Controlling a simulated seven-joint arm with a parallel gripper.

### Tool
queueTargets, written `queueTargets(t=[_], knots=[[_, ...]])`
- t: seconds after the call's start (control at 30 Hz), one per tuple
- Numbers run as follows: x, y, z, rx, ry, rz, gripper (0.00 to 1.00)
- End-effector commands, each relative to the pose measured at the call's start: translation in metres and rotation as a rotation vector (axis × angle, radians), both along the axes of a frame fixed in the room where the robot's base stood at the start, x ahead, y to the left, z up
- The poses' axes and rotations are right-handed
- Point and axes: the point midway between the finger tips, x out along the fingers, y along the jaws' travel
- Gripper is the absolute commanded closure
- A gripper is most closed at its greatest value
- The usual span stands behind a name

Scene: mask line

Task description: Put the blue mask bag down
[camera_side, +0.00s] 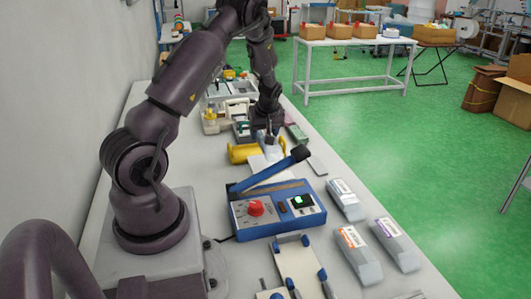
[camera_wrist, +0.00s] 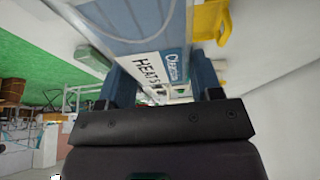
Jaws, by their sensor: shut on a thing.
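My gripper (camera_side: 268,133) is beyond the blue sealer in the side view, low over the far part of the table. It is shut on the blue mask bag (camera_side: 270,147), a pale bag that shows small and partly hidden there. In the wrist view the bag (camera_wrist: 135,28) sits between the two blue fingers of my gripper (camera_wrist: 163,78), with a blue and white printed label facing the camera. I cannot tell whether the bag's lower end touches the surface below.
The blue heat sealer (camera_side: 275,212) stands nearer, its long arm raised. Several pale bags, including an orange-labelled one (camera_side: 358,250) and a purple-labelled one (camera_side: 396,243), lie to its right. A yellow holder (camera_side: 242,153) is left of my gripper. A green item (camera_side: 297,133) lies right.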

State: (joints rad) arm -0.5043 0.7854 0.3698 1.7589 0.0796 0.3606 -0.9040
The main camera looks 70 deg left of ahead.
Motion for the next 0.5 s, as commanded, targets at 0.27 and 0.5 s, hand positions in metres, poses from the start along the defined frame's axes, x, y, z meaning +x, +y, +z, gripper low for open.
queueTargets(t=[0.27, 0.5], knots=[[0.0, 0.0, -0.042, -0.002, 0.003, 0.0, 0.67], [0.0, 0.0, -0.053, 0.0, -0.001, 0.001, 0.67]])
